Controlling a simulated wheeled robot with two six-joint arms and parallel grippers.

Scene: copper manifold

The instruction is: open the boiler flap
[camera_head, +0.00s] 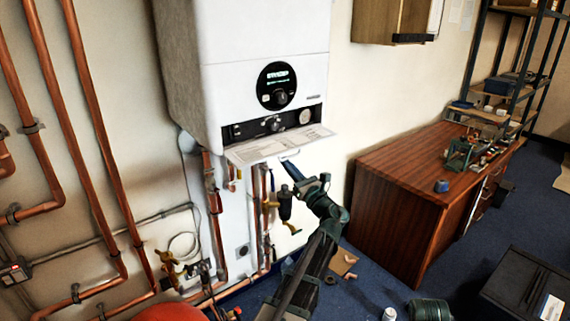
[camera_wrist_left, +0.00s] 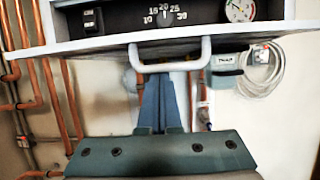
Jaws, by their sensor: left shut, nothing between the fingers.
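The white boiler (camera_head: 258,60) hangs on the wall in the head view. Its flap (camera_head: 280,146) is folded down and sticks out toward me, roughly level, with printed text on its inner face. In the left wrist view the flap (camera_wrist_left: 80,46) shows nearly edge-on, with a white loop handle (camera_wrist_left: 168,42) on its front edge. My left gripper (camera_head: 289,164) is shut and empty, just below the flap's front edge. Its fingertips (camera_wrist_left: 157,80) point up toward the handle; whether they touch it I cannot tell.
The recess behind the flap shows a knob (camera_head: 272,124) and a round gauge (camera_head: 306,117). Copper pipes (camera_head: 213,215) and a valve (camera_head: 285,203) sit below the boiler. A wooden desk (camera_head: 400,195) stands to the right. A black box (camera_head: 518,285) is on the floor at right.

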